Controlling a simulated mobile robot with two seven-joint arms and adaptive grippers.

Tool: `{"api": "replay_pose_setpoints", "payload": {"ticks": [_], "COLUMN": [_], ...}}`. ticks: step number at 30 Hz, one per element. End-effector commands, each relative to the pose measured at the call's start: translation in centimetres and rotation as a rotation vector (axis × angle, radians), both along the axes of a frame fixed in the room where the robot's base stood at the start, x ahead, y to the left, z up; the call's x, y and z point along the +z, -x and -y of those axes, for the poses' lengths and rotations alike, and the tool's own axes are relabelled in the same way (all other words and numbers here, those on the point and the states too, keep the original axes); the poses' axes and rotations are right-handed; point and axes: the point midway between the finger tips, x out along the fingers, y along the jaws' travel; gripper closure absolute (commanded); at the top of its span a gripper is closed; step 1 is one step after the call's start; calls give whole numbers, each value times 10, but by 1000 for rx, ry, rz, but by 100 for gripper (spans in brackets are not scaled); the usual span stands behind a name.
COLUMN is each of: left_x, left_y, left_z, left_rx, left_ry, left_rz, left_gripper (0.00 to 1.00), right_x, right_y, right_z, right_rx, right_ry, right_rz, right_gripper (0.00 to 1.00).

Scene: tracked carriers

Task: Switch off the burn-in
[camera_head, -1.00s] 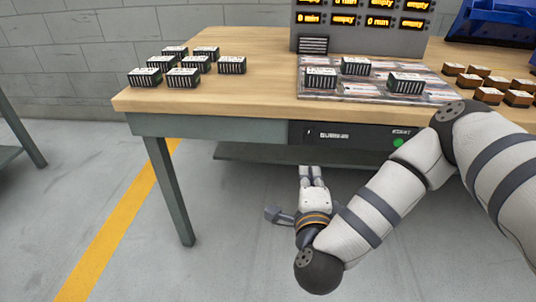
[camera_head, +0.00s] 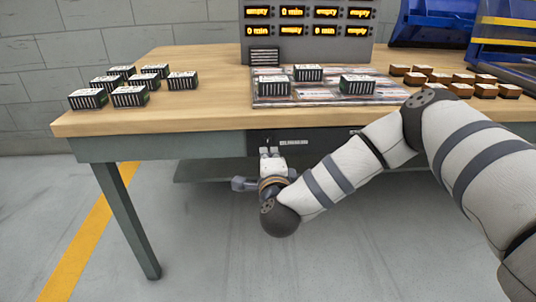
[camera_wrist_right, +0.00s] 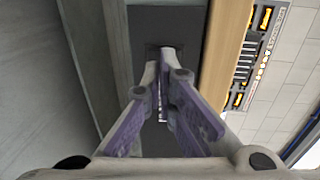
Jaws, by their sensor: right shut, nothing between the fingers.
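The dark burn-in control panel (camera_head: 345,134) is set in the front of the workbench under its top edge, with a small white label (camera_head: 294,142). My right gripper (camera_head: 266,152) is shut and empty, pointing up at the panel just left of the label. The switch area there is mostly hidden behind its fingers, so I cannot tell the switch position or whether they touch it. In the right wrist view the shut fingers (camera_wrist_right: 166,52) reach onto the dark panel (camera_wrist_right: 170,22). The grey display unit (camera_head: 305,48) on the bench shows "empty" and "0 min" in orange. My left gripper is out of view.
Several black-and-white carriers (camera_head: 130,97) stand at the bench's left; three more stand on the patterned board (camera_head: 320,95). Small brown blocks (camera_head: 462,90) and blue bins (camera_head: 430,25) are at the right. A lower shelf (camera_head: 215,172) lies beneath the bench. The left floor is clear.

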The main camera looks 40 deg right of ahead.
Motion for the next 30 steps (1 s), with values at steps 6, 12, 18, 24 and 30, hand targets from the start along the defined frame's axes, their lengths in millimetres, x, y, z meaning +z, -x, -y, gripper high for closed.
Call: {"api": "replay_pose_setpoints", "payload": {"ticks": [6,12,18,24,30], "left_x": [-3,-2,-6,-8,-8], "left_y": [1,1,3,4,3], "left_z": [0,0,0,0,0], "left_rx": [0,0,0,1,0], "left_ry": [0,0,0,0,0], "left_rz": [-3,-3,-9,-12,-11], "left_gripper": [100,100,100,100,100], "right_x": [-3,-3,-7,-11,-12], "right_y": [-17,-18,-20,-27,-27], "right_z": [10,11,12,16,17], "right_rx": [0,1,-1,1,-1], "right_ry": [1,0,11,53,52], "right_rz": [-1,-1,14,83,82], "right_gripper": [100,100,100,100,100]}}
